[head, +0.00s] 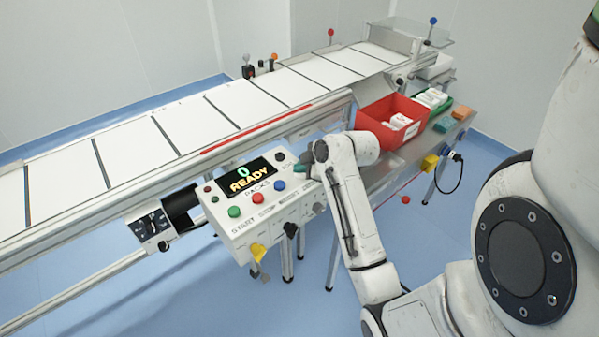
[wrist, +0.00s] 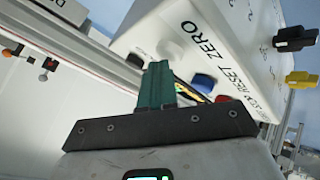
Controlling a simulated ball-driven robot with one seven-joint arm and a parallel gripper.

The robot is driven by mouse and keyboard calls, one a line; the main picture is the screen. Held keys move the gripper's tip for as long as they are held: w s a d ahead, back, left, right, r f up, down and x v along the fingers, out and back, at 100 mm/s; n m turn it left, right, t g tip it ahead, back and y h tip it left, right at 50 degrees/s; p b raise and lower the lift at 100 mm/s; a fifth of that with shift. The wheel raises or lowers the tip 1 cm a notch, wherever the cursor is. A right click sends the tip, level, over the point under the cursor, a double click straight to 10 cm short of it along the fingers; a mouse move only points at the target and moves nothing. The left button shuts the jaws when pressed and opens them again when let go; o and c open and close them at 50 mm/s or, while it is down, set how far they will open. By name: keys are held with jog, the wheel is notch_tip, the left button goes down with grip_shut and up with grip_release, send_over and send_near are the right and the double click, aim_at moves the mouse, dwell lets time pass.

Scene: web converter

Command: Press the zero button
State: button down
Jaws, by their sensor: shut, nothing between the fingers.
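The white control box (head: 262,215) stands beside the conveyor, with a row of coloured buttons on its sloped top. In the wrist view the word ZERO is printed on the box (wrist: 215,30). My gripper (head: 299,170) is shut and empty, over the right end of the button row. Its teal fingers also show in the wrist view (wrist: 158,68), pointing at the box top. Whether they touch the button cannot be told. In the head view my gripper hides the zero button.
The blue reset button (head: 279,185), red stop button (head: 257,198) and green start button (head: 233,211) sit close by. The display (head: 252,175) reads 0 and READY. A dark knob (head: 280,157) is near my gripper. The conveyor (head: 215,118) and red bin (head: 385,112) lie behind.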

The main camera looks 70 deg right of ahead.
aim_at(302, 176)
jog(key=shift+r, duration=0.1)
dwell(0.3)
jog(key=shift+r+p, duration=0.9)
jog(key=shift+p, duration=0.05)
jog(key=shift+r, duration=0.1)
notch_tip(302, 176, up, 5)
jog(key=p, duration=0.4)
dwell(0.6)
